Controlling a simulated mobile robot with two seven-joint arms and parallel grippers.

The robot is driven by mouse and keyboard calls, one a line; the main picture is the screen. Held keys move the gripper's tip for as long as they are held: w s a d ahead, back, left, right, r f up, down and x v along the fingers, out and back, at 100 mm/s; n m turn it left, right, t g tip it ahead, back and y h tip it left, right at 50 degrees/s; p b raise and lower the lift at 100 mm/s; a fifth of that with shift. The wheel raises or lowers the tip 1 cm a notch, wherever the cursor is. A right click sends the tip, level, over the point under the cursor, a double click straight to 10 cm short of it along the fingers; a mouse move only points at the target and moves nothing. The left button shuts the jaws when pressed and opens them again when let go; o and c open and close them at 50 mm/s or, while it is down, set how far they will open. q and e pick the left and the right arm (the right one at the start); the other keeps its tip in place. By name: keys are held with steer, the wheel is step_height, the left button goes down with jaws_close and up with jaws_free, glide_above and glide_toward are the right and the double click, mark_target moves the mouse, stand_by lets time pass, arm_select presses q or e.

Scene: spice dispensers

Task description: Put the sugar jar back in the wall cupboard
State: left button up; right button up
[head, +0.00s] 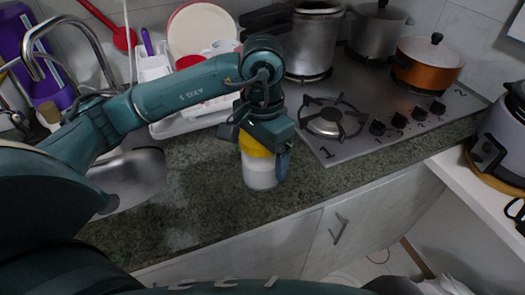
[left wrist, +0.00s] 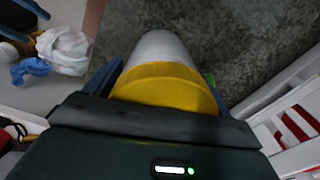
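The sugar jar (head: 260,171), clear with white contents and a yellow lid, stands upright on the granite counter in the head view. It also shows in the left wrist view, with its yellow lid (left wrist: 165,86) nearest the camera. My left gripper (head: 258,148) is over the jar from above, with one finger on each side of it. I cannot tell whether the fingers press on the jar or stand slightly apart from it. My right gripper is not in view. The wall cupboard is not in view.
A gas hob (head: 385,118) lies right of the jar, with metal pots and an orange pot (head: 428,64) on it. A white dish rack (head: 190,122) is behind my left arm. A sink (head: 135,175) is at left. The counter in front of the jar is clear.

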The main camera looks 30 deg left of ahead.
arm_select(q)
steer(key=shift+o, duration=0.9)
